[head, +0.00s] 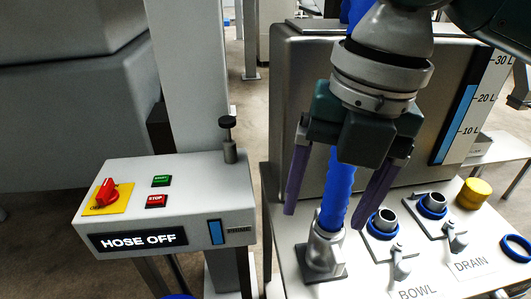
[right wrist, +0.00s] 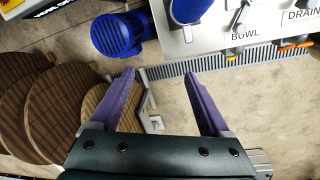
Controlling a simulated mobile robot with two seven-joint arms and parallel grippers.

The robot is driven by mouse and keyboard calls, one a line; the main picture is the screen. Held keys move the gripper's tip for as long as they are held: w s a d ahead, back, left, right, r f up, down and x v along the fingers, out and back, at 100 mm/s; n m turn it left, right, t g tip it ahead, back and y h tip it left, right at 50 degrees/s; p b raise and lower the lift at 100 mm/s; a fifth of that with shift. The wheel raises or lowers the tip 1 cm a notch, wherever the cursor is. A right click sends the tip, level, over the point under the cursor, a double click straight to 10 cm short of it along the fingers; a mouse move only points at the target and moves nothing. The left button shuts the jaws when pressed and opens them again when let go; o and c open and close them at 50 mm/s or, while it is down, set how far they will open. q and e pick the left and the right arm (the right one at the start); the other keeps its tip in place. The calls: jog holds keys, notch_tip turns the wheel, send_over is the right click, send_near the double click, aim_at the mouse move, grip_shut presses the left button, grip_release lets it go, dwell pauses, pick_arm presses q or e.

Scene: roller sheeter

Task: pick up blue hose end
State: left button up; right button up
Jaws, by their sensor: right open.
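The blue hose (head: 338,185) runs down behind my right gripper (head: 324,218) in the head view. Its lower end sits upright in a metal coupling (head: 322,255) on the white panel. The gripper's two purple fingers point down and are spread apart, one on each side of the hose in the picture. I cannot tell whether the hose lies between them in depth. In the right wrist view the open fingers (right wrist: 160,78) have nothing between them, and a blue hose part (right wrist: 187,10) shows beyond them at the top edge. My left gripper is out of view.
A control box (head: 165,205) reading HOSE OFF stands at left. Two ports with blue rings (head: 383,222) (head: 433,206), marked BOWL and DRAIN, sit right of the coupling. A grey tank (head: 300,110) rises behind. A blue motor (right wrist: 118,35) shows in the wrist view.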

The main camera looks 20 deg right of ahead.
aim_at(335, 245)
jog(key=d+f+n+b, duration=0.1)
jog(key=f+b, duration=0.1)
jog(key=w+d+f+n+b, duration=0.1)
jog(key=d+f+b, duration=0.1)
jog(key=d+f+n+b, duration=0.1)
jog(key=f+b, duration=0.1)
jog(key=f, duration=0.1)
jog(key=shift+w+d+g+h+b, duration=0.2)
jog(key=shift+w+g+h+b, duration=0.1)
jog(key=shift+h+b, duration=0.1)
jog(key=shift+d+f+n+b, duration=0.4)
jog(key=shift+d+b, duration=0.05)
jog(key=shift+b, duration=0.1)
notch_tip(335, 245, down, 4)
jog(key=shift+w+b, duration=0.15)
jog(key=shift+b, duration=0.2)
jog(key=f, duration=0.3)
jog(key=f+b, duration=0.1)
jog(key=f, duration=0.1)
jog(key=shift+w+f, duration=0.15)
jog(key=shift+w, duration=0.2)
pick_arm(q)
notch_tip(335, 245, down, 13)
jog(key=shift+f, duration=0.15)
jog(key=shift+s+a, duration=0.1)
pick_arm(e)
jog(key=c, duration=0.9)
grip_shut()
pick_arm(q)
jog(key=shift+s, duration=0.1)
